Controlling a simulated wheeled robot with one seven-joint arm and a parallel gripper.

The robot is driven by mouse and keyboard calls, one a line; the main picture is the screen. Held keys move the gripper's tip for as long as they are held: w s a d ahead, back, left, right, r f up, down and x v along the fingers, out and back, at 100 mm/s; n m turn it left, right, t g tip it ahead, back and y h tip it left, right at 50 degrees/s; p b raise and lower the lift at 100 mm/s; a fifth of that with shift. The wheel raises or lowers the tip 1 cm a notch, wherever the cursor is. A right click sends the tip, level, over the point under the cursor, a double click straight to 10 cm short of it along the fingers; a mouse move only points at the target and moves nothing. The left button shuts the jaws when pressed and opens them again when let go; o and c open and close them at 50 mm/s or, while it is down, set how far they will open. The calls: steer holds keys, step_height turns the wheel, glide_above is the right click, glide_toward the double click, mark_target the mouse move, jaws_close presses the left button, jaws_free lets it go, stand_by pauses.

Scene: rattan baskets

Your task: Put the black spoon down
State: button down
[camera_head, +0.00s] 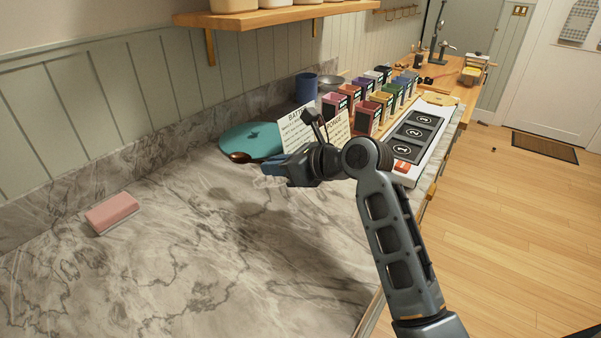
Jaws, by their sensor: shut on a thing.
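My gripper (272,177) reaches in from the right over the grey marble counter (190,270), with its fingers pointing left. It is shut on the black spoon (239,156). The spoon's dark, shiny bowl shows to the left of the fingers, in front of the teal round board (252,138). Part of its handle is hidden behind the gripper. A shadow lies on the counter below my arm. I cannot tell exactly how high the spoon is above the surface.
A pink sponge (112,213) lies at the left. A printed card (296,130), a dark blue cup (306,87), several coloured boxes (367,117) and a white numbered panel (414,137) stand behind my gripper. The front of the counter is clear.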

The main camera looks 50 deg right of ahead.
steer(key=r, duration=0.2)
glide_above(300, 195)
steer(key=shift+m+h, duration=0.4)
step_height(300, 195, down, 5)
steer(key=shift+s+f+b, duration=0.1)
steer(key=shift+f+b, duration=0.05)
steer(key=shift+b, duration=0.2)
steer(key=shift+f, duration=2.2)
steer(key=c, duration=1.1)
jaws_free()
steer(key=shift+f, duration=0.1)
